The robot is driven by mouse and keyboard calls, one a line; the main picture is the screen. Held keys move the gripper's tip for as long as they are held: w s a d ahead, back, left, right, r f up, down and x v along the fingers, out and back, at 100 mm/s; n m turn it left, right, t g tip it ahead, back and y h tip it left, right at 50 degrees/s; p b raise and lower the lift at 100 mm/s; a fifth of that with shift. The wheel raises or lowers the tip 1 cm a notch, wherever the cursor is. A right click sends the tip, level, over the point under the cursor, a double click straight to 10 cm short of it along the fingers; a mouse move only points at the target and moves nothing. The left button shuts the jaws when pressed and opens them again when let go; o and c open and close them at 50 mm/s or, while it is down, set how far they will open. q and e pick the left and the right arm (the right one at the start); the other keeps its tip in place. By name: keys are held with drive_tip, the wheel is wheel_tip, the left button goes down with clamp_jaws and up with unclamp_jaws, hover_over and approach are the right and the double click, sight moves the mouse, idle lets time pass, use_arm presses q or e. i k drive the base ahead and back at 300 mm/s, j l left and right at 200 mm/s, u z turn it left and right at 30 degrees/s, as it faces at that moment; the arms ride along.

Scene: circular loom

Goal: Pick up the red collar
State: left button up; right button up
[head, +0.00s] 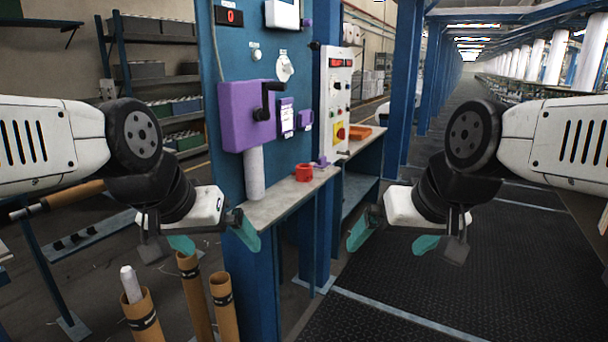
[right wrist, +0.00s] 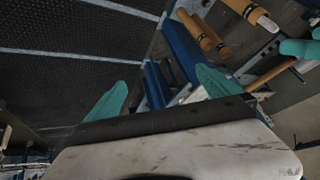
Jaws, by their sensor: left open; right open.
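The red collar (head: 304,172) is a small red ring-like piece on the narrow grey shelf (head: 262,209) in front of the blue machine panel, in the head view. My left gripper (head: 212,242) is open and empty, to the left of the shelf's near end. My right gripper (head: 392,238) is open and empty, to the right of the shelf and lower than the collar. Both are apart from the collar. In the right wrist view the teal fingers of my right gripper (right wrist: 155,95) stand wide apart with nothing between them. I cannot make out the collar there.
A purple box (head: 248,115) with a black handle is on the panel, above a white cylinder (head: 255,172). A white control box (head: 335,105) stands behind the collar. Cardboard tubes (head: 195,298) stand at lower left. An orange tray (head: 359,132) lies farther back. Dark floor mats (head: 430,290) are clear at right.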

sight(303, 173)
drive_tip(key=i+l+u, duration=0.35)
drive_tip(key=i, duration=0.3)
drive_tip(key=i+l+u, duration=0.4)
drive_tip(key=i+l, duration=0.1)
drive_tip(key=i, duration=0.1)
